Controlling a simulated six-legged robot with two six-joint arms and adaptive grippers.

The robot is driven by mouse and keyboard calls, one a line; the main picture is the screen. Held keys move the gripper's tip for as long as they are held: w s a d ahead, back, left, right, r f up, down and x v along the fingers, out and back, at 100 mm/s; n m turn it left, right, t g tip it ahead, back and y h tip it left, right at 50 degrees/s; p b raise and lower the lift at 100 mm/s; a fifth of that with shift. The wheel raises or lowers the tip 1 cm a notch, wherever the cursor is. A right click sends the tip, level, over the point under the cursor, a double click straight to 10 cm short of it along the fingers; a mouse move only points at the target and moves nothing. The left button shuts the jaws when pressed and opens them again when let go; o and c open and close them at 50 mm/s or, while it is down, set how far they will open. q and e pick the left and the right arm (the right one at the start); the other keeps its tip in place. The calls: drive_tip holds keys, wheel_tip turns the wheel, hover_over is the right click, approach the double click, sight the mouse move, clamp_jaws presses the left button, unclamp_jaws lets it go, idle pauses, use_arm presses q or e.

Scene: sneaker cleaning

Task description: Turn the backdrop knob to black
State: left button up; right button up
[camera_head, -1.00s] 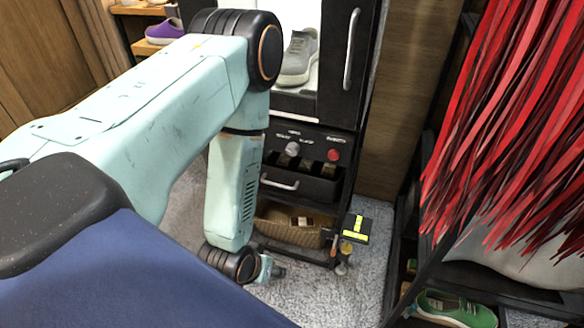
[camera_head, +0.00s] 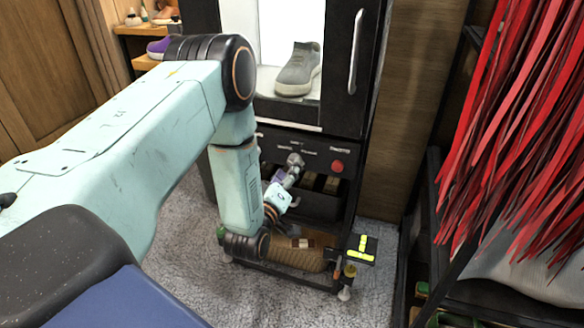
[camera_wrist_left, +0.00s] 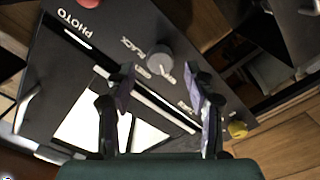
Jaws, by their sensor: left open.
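The round grey backdrop knob (camera_head: 294,160) sits on the black control panel (camera_head: 265,137) of the cabinet, left of a red button (camera_head: 337,166). In the left wrist view the knob (camera_wrist_left: 160,58) lies just beyond and between my fingertips, with the label BLACK beside it. Other labels near it are too small to read surely. My left gripper (camera_head: 289,177) is in front of the panel, just below the knob. In the wrist view its fingers (camera_wrist_left: 163,84) are apart and empty; whether they touch the knob I cannot tell. The backdrop (camera_head: 285,30) behind the shoe looks white. My right gripper is not in view.
A grey sneaker (camera_head: 299,70) stands in the lit booth above. A drawer (camera_head: 318,206) and a wicker basket (camera_head: 297,259) are below the panel. A black stand with yellow marks (camera_head: 361,247) is at the right corner. Red strips (camera_head: 515,120) hang at right.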

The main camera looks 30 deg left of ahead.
sight(292, 163)
use_arm(q)
drive_tip(key=x, duration=0.3)
drive_tip(key=shift+w+a+b, duration=0.1)
drive_tip(key=shift+w+b, duration=0.2)
drive_tip(key=shift+b, duration=0.05)
clamp_jaws()
idle(0.4)
